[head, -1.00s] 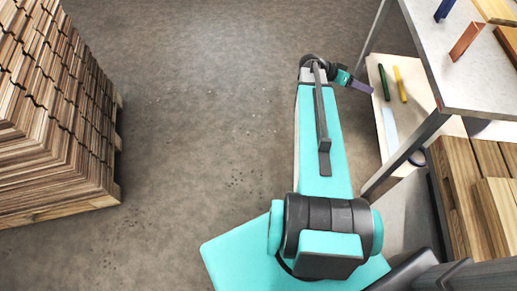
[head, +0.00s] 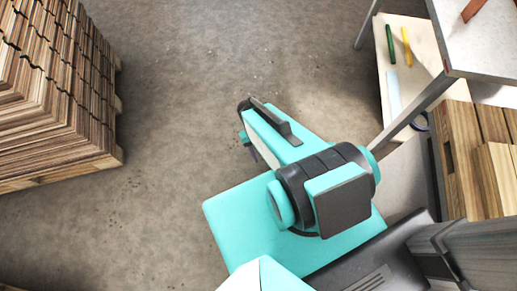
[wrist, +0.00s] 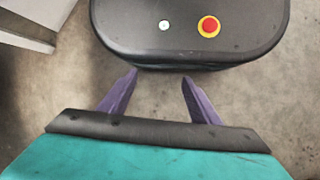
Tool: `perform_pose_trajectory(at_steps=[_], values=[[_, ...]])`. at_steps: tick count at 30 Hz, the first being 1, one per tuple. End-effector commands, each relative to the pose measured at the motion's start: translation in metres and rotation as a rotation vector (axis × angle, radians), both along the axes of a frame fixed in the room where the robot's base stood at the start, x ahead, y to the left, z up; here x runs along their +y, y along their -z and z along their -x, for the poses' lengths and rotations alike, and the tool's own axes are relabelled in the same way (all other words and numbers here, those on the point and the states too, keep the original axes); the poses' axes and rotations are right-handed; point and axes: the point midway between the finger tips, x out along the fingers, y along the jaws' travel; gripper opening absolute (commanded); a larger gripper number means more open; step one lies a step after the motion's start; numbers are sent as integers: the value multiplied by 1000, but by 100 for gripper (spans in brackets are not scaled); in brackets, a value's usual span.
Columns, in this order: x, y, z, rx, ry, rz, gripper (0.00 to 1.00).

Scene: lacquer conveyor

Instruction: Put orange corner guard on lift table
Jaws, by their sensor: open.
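An orange-brown piece (head: 473,9), which looks like the corner guard, stands on the grey table top at the upper right of the head view, cut by the frame edge. My gripper (wrist: 160,78) shows two purple fingers spread apart with nothing between them in the wrist view. In the head view it is mostly hidden behind my folded arm, over the floor and well left of the table. I cannot make out a lift table in these frames.
The grey table (head: 485,45) has a lower shelf (head: 425,75) holding a green marker (head: 390,43) and a yellow marker (head: 407,46). Wooden blocks (head: 462,150) are stacked at the right. A pallet of planks (head: 55,90) stands at the left. The floor between is clear.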

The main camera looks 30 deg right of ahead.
Motion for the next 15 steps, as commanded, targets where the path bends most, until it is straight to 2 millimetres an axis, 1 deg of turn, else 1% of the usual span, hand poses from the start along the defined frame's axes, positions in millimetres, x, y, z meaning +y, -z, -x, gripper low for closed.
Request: perform_pose_trajectory(at_steps=[1,3,6,9,15], values=[[14,3,13,19,-29,-40,57],[29,7,24,36,-58,-87,57],[41,9,34,48,-81,-128,57],[45,10,36,53,-89,-141,57],[45,10,36,52,-88,-140,57]])
